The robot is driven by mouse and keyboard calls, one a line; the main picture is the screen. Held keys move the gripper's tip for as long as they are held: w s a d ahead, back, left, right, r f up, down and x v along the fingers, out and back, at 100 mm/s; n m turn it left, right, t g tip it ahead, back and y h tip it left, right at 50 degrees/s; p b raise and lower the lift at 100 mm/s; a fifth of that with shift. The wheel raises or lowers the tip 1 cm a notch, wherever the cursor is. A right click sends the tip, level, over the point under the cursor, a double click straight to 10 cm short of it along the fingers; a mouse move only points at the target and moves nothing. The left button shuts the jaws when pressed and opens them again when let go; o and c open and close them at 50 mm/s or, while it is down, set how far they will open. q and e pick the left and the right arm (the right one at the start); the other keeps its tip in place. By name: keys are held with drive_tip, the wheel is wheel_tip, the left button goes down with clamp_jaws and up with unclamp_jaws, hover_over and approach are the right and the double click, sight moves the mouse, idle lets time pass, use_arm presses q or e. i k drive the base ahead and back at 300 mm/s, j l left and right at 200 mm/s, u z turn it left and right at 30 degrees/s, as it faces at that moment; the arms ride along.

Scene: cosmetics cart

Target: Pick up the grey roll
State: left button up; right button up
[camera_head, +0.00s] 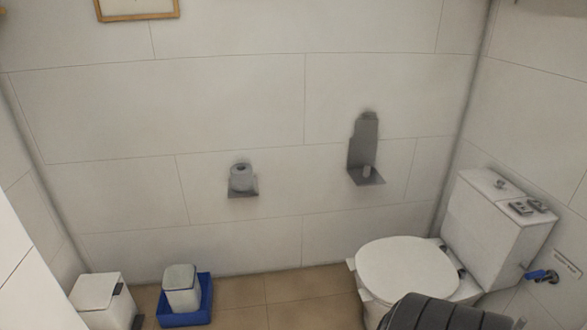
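A light grey roll (241,177) stands upright on a small grey wall shelf (244,194) in the middle of the back wall, in the head view. The top end of the roll, with its core hole, faces up. Neither of my grippers shows in this view.
A white toilet (405,270) stands at the right, with a blue-handled valve (541,275) beside it. A grey wall holder (364,150) hangs right of the roll. A white bin (102,297) and a blue tray (202,312) holding a white container (181,285) stand at lower left. A dark ribbed thing (445,313), unclear, fills the bottom right.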

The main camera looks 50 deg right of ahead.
sight(241, 174)
drive_tip(key=z, duration=1.35)
drive_tip(key=i+l+z, duration=0.15)
drive_tip(key=i+l, duration=0.15)
